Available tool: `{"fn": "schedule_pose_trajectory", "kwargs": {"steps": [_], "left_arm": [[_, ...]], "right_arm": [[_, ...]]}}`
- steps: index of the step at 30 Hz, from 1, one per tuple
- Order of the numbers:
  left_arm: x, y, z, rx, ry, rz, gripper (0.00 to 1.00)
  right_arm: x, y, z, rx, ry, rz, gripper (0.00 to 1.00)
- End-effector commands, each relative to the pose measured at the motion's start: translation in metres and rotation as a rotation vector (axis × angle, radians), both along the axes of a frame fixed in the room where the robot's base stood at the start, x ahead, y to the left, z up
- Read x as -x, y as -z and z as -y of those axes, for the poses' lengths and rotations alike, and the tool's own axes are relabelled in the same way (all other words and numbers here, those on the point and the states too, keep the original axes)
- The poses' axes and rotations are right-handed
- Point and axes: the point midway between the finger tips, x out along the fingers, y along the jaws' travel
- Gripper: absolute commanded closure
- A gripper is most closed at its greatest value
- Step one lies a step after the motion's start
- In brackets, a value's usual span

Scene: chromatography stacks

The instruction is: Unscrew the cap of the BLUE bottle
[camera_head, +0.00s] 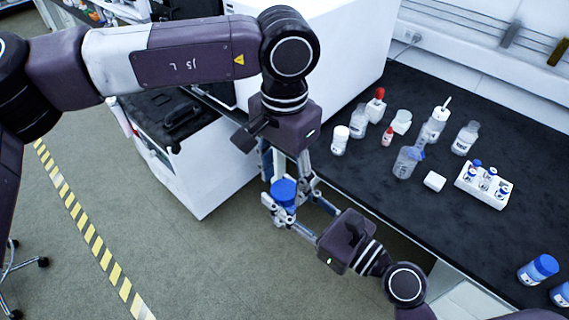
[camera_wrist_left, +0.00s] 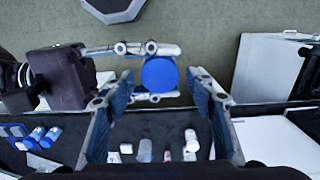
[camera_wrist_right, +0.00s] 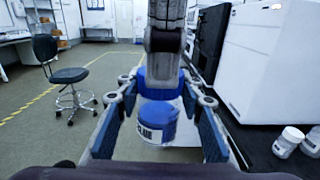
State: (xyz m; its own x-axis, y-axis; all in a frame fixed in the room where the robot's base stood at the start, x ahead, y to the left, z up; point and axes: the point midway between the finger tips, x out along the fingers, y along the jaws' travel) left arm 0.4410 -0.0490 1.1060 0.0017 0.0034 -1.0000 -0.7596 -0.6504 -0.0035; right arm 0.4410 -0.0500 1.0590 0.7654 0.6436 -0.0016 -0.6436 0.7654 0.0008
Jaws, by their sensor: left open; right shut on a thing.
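The blue bottle (camera_wrist_right: 157,122), with a blue label band and a wide blue cap (camera_head: 284,187), is held upright in the air off the table's front edge. My right gripper (camera_head: 283,204) is shut on the bottle's body, below the cap. My left gripper (camera_head: 288,178) points down from above and is open, its fingers to either side of the cap. In the left wrist view the round cap top (camera_wrist_left: 160,75) shows between the open fingertips, with clear gaps on both sides. The right wrist view shows the left gripper above the bottle, partly hiding the cap.
The dark bench (camera_head: 440,110) carries several small bottles and a white vial rack (camera_head: 483,187). A white cabinet (camera_head: 205,170) stands left of my grippers. Open floor (camera_head: 215,265) lies below.

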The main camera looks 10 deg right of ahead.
Motion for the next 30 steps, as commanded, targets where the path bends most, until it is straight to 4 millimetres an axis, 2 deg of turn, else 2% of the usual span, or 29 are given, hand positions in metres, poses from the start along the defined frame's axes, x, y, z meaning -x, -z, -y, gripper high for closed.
{"fn": "schedule_pose_trajectory", "kwargs": {"steps": [6,15,27,30], "left_arm": [[0.000,0.019,0.000,0.000,0.000,0.000,0.49],[0.000,0.021,0.000,0.001,0.000,0.001,0.49],[0.000,0.021,0.000,0.000,0.000,0.001,0.92],[0.000,0.021,0.000,0.000,-0.021,0.001,0.92]], "right_arm": [[0.000,-0.001,0.000,-0.001,0.000,0.002,1.00],[0.000,-0.001,0.000,-0.001,0.000,0.002,1.00],[0.000,-0.001,0.000,-0.001,0.000,0.002,1.00],[0.000,-0.001,0.000,-0.001,0.000,0.002,1.00]]}}
